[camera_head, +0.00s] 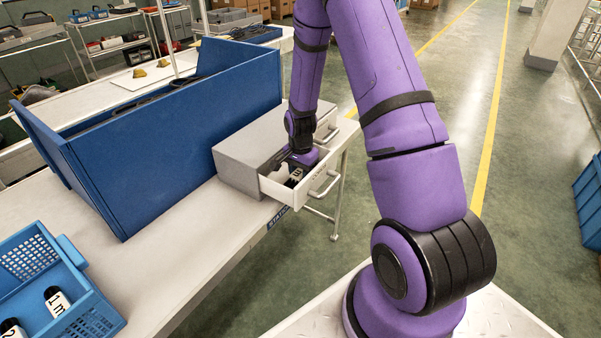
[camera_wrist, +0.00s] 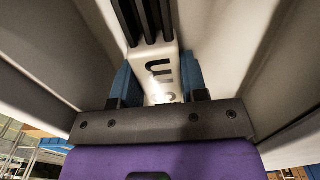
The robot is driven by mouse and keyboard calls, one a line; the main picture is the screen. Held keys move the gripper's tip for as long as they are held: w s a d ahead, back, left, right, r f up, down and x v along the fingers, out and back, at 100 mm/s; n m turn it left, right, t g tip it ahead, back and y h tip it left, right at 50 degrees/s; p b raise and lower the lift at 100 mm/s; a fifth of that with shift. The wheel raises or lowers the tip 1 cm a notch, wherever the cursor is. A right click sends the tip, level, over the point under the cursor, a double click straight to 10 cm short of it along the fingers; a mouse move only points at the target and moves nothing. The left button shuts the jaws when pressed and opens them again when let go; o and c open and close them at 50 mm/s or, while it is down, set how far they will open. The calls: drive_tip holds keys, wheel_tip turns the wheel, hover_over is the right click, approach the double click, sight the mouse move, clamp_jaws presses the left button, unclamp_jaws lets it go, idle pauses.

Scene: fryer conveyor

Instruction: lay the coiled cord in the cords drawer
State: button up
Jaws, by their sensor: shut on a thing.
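The coiled cord (camera_wrist: 162,72) has black strands and a white band with black lettering ending in "m"; the digit is hard to read. In the head view the white band (camera_head: 296,174) shows low inside the open drawer (camera_head: 283,193) of a grey cabinet. My gripper (camera_wrist: 160,90) points down into this drawer, its blue fingers shut on the band from both sides. Drawer walls rise on both sides in the wrist view. I cannot tell whether the cord touches the drawer floor. The small print on the drawer front is unreadable.
A blue basket (camera_head: 98,312) at the lower left holds other banded cords, one marked "1 m" (camera_head: 56,300). A tall blue panelled bin (camera_head: 170,135) stands beside the grey cabinet (camera_head: 240,160). A second drawer handle (camera_head: 328,134) is behind the open drawer.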

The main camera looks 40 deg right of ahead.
drive_tip(key=shift+f, duration=0.2)
drive_tip(key=o, duration=1)
drive_tip(key=shift+o, duration=0.2)
drive_tip(key=shift+r, duration=0.1)
wheel_tip(320, 180, up, 12)
wheel_tip(320, 180, up, 11)
drive_tip(key=n+t, duration=0.1)
drive_tip(key=n, duration=0.2)
hover_over(300, 171)
drive_tip(key=s+a, duration=0.3)
drive_tip(key=a, duration=0.1)
drive_tip(key=s+a+r+n+t, duration=0.2)
drive_tip(key=s+a+r+n, duration=0.2)
drive_tip(key=s+r, duration=0.4)
drive_tip(key=s+a+r+n+t, duration=0.2)
drive_tip(key=s+a+r+n, duration=0.3)
drive_tip(key=s, duration=1)
wheel_tip(300, 171, up, 5)
drive_tip(key=shift+s+f+n, duration=0.2)
drive_tip(key=shift+s+n, duration=0.15)
drive_tip(key=shift+n, duration=0.65)
